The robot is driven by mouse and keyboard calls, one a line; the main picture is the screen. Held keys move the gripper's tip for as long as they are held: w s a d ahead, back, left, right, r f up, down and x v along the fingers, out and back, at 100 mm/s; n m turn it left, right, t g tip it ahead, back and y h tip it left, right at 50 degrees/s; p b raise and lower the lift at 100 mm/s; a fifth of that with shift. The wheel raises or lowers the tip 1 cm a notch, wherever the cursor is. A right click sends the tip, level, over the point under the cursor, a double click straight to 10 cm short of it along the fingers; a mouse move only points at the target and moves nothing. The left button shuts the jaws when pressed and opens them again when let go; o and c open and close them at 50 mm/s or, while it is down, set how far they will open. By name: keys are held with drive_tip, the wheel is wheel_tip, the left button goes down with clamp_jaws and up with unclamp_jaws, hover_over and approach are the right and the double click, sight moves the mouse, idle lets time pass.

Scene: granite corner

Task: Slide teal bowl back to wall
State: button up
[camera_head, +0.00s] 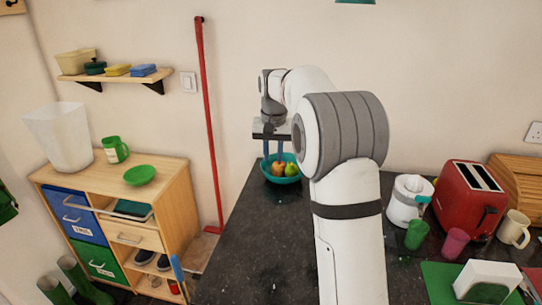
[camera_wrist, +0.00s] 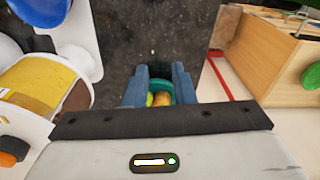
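The teal bowl (camera_head: 285,180) holds several fruits, red, yellow-green and orange, and stands on the far end of the dark granite counter, close to the wall. My gripper (camera_head: 273,157) points down at the bowl, its two blue fingers spread apart. In the wrist view, part of the bowl (camera_wrist: 161,84) and some fruit show between the fingers of my gripper (camera_wrist: 160,75); the rest is hidden by the fingers and gripper body. I cannot tell whether the fingers touch the bowl.
The dark counter (camera_head: 250,245) is clear in front of the bowl. At right stand a white juicer (camera_head: 405,203), a red toaster (camera_head: 468,200), green (camera_head: 416,235) and pink (camera_head: 454,243) cups and a cream mug (camera_head: 514,230). A wooden cabinet (camera_head: 178,215) and red pole (camera_head: 208,130) are left.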

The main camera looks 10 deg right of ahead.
drive_tip(key=s+a+r+n+t, duration=0.1)
drive_tip(key=s, duration=0.8)
drive_tip(key=s+a+r+n, duration=0.1)
drive_tip(key=s+r, duration=0.1)
drive_tip(key=s, duration=0.8)
drive_tip(key=s+f, duration=0.3)
drive_tip(key=s, duration=0.5)
drive_tip(key=s+f+n+t, duration=0.1)
drive_tip(key=s+f, duration=0.2)
drive_tip(key=s, duration=0.5)
drive_tip(key=shift+a+f, duration=0.2)
drive_tip(key=shift+f, duration=0.15)
drive_tip(key=shift+s, duration=0.15)
